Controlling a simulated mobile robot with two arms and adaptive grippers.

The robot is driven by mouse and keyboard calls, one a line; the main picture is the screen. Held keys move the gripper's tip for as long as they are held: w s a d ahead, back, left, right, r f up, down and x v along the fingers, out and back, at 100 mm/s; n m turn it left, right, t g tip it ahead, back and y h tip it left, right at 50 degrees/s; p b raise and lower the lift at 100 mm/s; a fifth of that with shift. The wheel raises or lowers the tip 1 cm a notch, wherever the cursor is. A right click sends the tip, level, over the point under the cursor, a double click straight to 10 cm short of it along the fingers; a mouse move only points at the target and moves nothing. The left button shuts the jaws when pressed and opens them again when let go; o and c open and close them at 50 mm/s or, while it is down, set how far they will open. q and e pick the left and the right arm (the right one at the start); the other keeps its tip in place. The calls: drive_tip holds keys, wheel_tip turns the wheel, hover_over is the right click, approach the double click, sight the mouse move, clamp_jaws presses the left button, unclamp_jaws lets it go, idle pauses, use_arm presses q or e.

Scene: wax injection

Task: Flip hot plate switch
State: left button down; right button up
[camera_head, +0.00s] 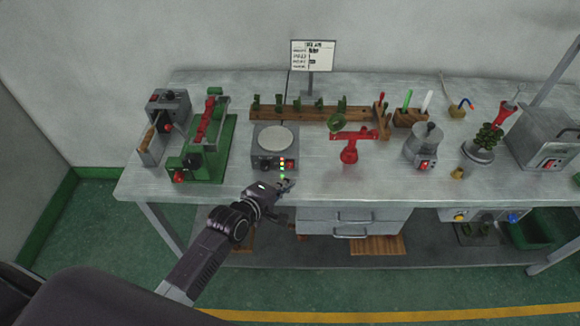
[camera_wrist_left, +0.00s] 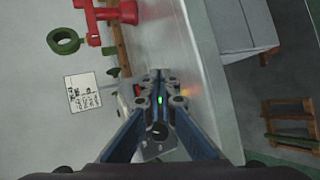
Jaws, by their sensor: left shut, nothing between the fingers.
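The hot plate (camera_head: 275,143) stands on the metal bench, left of the bench's middle, with a round pale plate on top. Its front panel (camera_head: 274,165) has a dark knob and small red, yellow and green lights; a red-lit part shows at the panel's right end. The switch's position is too small to tell. My left gripper (camera_head: 284,184) is shut and empty, just in front of and below that panel. Contact cannot be told. In the left wrist view the shut fingers (camera_wrist_left: 165,82) cover most of what lies behind them. My right gripper is not in view.
A green clamp machine (camera_head: 212,150) stands left of the hot plate. A red stand (camera_head: 349,150) and a silver pot (camera_head: 425,147) stand to the right. A wooden rack (camera_head: 310,113) and a sign (camera_head: 312,56) are behind. Drawers (camera_head: 352,220) hang under the bench edge.

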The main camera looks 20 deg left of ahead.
sight(290, 165)
use_arm(q)
drive_tip(key=shift+w+a+r, duration=0.15)
drive_tip(key=shift+w+a, duration=0.1)
drive_tip(key=shift+w, duration=0.6)
drive_tip(key=shift+w+a+r, duration=0.1)
drive_tip(key=shift+w+a, duration=0.1)
drive_tip(key=shift+w, duration=0.6)
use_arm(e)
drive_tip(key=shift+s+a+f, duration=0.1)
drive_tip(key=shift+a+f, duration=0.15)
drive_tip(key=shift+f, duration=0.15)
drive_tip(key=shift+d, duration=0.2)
use_arm(q)
drive_tip(key=shift+w, duration=0.1)
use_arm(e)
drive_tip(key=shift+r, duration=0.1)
use_arm(q)
drive_tip(key=shift+w+a+r, duration=0.1)
drive_tip(key=shift+w, duration=0.15)
drive_tip(key=shift+w+a, duration=0.1)
drive_tip(key=shift+w, duration=0.2)
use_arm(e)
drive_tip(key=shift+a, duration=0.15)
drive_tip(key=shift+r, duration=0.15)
